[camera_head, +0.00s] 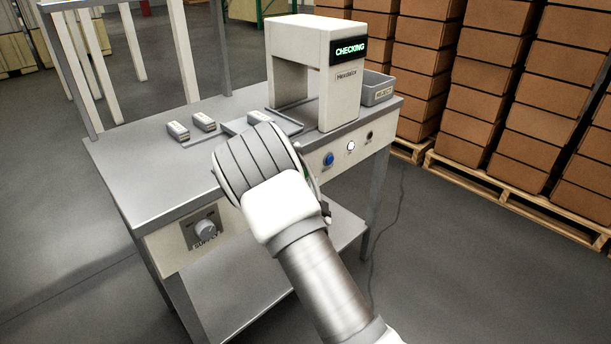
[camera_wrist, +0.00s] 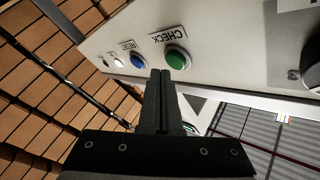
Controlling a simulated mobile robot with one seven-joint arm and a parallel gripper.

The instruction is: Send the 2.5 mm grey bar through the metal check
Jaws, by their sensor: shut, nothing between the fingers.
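The metal check (camera_head: 343,92) is a white arch on the bench, and its display (camera_head: 347,51) reads "CHECKING". A small bar (camera_head: 258,117) lies on the grey slide plate (camera_head: 284,121) at the left of the arch. Two more bars, the left one (camera_head: 177,131) and the right one (camera_head: 203,121), lie on the bench left of it. Their labels are too small to read. My gripper (camera_wrist: 161,75) is shut and empty in the wrist view, its tips at the green CHECK button (camera_wrist: 178,58); I cannot tell if they touch. My wrist hides the fingers in the head view.
The front panel also has a blue RESET button (camera_wrist: 138,61), a white button (camera_wrist: 118,62) and a SUPPLY knob (camera_head: 205,228). A grey reject bin (camera_head: 378,92) stands right of the arch. Stacked boxes (camera_head: 493,65) on pallets fill the right.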

